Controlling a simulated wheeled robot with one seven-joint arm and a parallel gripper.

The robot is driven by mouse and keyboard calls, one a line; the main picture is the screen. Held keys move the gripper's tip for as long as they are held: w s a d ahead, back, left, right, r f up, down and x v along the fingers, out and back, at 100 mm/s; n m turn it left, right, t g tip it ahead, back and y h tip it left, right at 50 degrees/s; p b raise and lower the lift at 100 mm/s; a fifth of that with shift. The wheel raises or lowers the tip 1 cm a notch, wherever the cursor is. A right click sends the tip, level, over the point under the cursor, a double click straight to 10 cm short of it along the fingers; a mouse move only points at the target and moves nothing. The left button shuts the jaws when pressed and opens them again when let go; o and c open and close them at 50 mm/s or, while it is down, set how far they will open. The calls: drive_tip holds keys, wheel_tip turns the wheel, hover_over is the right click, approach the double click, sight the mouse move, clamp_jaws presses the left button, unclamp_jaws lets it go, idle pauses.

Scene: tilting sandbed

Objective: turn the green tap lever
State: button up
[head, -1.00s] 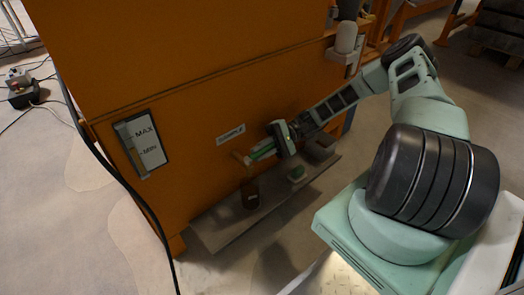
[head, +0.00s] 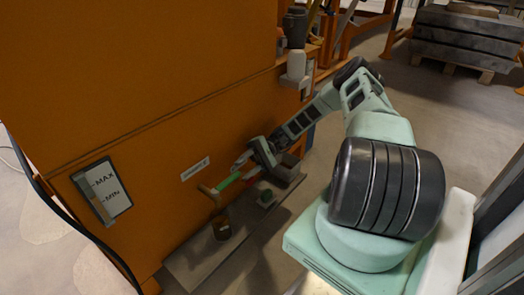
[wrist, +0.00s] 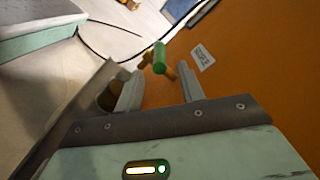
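The green tap lever (head: 228,181) is on a brass-coloured tap (head: 209,193) on the orange wall of the machine. My gripper (head: 243,168) is close to the lever, on its right side in the head view. In the wrist view the green lever (wrist: 160,58) lies ahead of the fingertips and between their lines. The two fingers of my gripper (wrist: 160,84) are spread apart with nothing between them. Whether a finger touches the lever cannot be told.
A label (head: 195,168) is above the tap, a MAX/MIN gauge (head: 103,192) at left.

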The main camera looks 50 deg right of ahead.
drive_tip(key=d+p, duration=0.1)
drive_tip(key=d, duration=0.8)
drive_tip(key=shift+w+d, duration=0.2)
